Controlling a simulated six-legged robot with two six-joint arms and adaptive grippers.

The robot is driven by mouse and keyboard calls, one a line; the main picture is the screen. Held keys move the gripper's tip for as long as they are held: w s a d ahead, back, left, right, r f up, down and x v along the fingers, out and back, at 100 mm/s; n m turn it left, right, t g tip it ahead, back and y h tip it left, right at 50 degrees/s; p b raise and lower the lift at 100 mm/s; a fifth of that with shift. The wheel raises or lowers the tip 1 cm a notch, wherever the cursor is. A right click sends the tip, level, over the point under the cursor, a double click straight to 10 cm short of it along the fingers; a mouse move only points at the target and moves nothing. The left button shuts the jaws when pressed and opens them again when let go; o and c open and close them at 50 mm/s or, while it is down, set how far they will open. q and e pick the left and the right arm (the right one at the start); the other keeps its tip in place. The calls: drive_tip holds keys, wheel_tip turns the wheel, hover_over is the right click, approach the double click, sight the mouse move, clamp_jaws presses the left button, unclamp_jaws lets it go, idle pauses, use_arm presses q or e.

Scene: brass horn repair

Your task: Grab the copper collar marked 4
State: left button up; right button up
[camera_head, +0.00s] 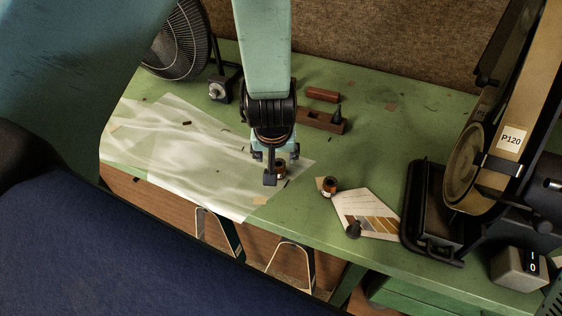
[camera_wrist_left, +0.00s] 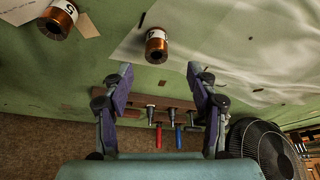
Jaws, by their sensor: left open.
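In the head view the collar (camera_head: 280,168) shows partly behind the fingers of my left gripper (camera_head: 277,168). A second copper collar, marked 5 (camera_wrist_left: 58,19), stands to the left in the wrist view and to the right in the head view (camera_head: 328,186). My right gripper is not in view.
A translucent sheet (camera_head: 190,150) covers the bench's left part. A printed card (camera_head: 366,214) lies right of the collars. A wooden tool rack (camera_head: 322,121) stands behind. A belt sander (camera_head: 470,165) is at right, a fan (camera_head: 180,45) at left.

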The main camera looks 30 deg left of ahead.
sight(278, 164)
use_arm(q)
drive_tip(key=shift+w+d+f, duration=0.1)
drive_tip(key=shift+w+f, duration=0.15)
drive_tip(key=shift+f, duration=0.35)
drive_tip(key=shift+w+d+f, duration=0.1)
drive_tip(key=shift+w+f, duration=0.15)
drive_tip(key=shift+f, duration=0.3)
drive_tip(key=x, duration=0.4)
drive_tip(key=shift+w+a+p, duration=0.1)
drive_tip(key=shift+a+p, duration=0.1)
drive_tip(key=shift+p, duration=0.1)
drive_tip(key=shift+w+f, duration=0.25)
drive_tip(key=shift+f, duration=0.25)
drive_tip(key=shift+a, duration=0.15)
